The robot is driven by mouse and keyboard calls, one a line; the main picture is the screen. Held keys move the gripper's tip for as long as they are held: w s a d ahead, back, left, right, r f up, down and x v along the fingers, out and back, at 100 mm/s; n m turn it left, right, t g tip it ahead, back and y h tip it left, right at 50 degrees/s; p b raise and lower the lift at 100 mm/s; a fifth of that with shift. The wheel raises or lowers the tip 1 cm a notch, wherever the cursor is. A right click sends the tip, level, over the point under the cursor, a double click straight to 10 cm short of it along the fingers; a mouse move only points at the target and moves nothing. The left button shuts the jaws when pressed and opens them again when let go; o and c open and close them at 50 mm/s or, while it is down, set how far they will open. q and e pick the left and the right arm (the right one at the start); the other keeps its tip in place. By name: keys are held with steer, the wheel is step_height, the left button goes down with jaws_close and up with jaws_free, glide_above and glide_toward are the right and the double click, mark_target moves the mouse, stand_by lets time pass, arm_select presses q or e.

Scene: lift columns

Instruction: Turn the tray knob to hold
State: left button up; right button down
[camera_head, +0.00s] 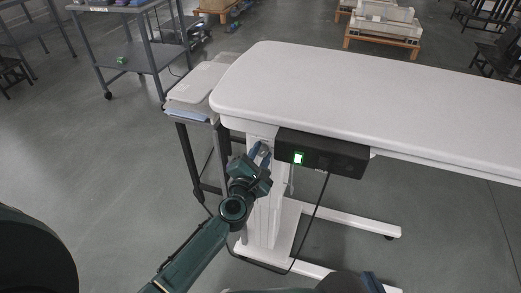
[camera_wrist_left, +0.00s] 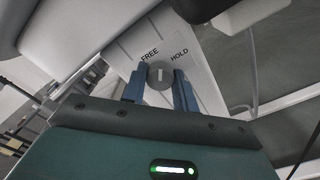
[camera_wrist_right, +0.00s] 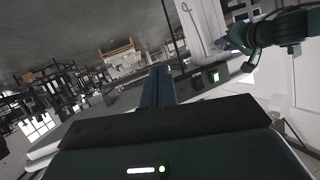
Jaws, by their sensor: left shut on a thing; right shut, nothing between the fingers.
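The tray knob (camera_wrist_left: 160,76) is a round grey dial on a white panel in the left wrist view. FREE is printed at its upper left and HOLD at its upper right. Its pale mark stands about upright in the picture, between the two words. My left gripper (camera_wrist_left: 159,86) is shut on the knob, one blue finger on each side. In the head view my left gripper (camera_head: 263,152) reaches the white column under the table's left end, and its fingers partly hide the knob. My right gripper (camera_wrist_right: 157,75) is shut and empty, away from the knob.
A white table top (camera_head: 370,100) overhangs the column. A black control box (camera_head: 335,158) with a green-lit display hangs under its edge, close to my left gripper's right. A small side stand (camera_head: 200,88) with pale trays is at the left. A black cable hangs below the box.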

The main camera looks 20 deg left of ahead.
arm_select(q)
steer(key=m+p, duration=0.2)
steer(key=m, duration=0.2)
steer(key=shift+r+m, duration=0.1)
steer(key=shift+m, duration=0.2)
steer(key=m+p, duration=0.1)
steer(key=m, duration=0.3)
steer(key=shift+p, duration=0.3)
steer(key=o, duration=1)
steer(key=shift+c, duration=0.2)
steer(key=shift+s, duration=0.15)
steer(key=s, duration=1.3)
steer(key=shift+a, duration=0.25)
